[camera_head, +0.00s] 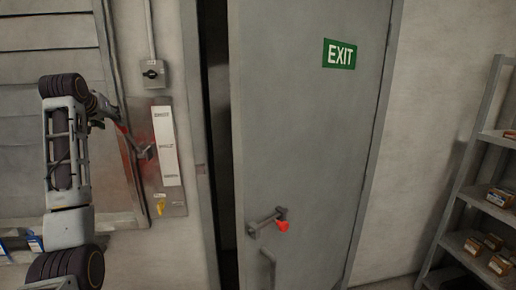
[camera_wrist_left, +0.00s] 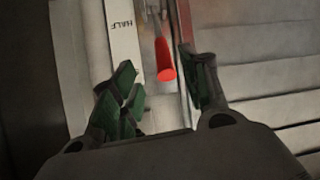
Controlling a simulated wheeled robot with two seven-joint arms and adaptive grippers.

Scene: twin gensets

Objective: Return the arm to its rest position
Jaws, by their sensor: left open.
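My left arm (camera_head: 62,160) rises along the left side of the head view, bent at its upper joint. Its gripper (camera_head: 108,112) is by a wall panel with a lever. In the left wrist view the gripper (camera_wrist_left: 160,70) is open, with green-padded fingers spread. A red-tipped lever handle (camera_wrist_left: 166,62) shows between and beyond the fingers; I cannot tell whether they touch it. In the head view the lever (camera_head: 146,152) angles up-left toward the gripper. My right gripper is not in view.
The panel has a white label strip (camera_head: 166,145) and a yellow tag (camera_head: 160,206). A switch box (camera_head: 152,74) is above. A grey exit door (camera_head: 300,130) stands ajar, with a red-tipped handle (camera_head: 266,222). A shelf (camera_head: 462,195) with small boxes is at right.

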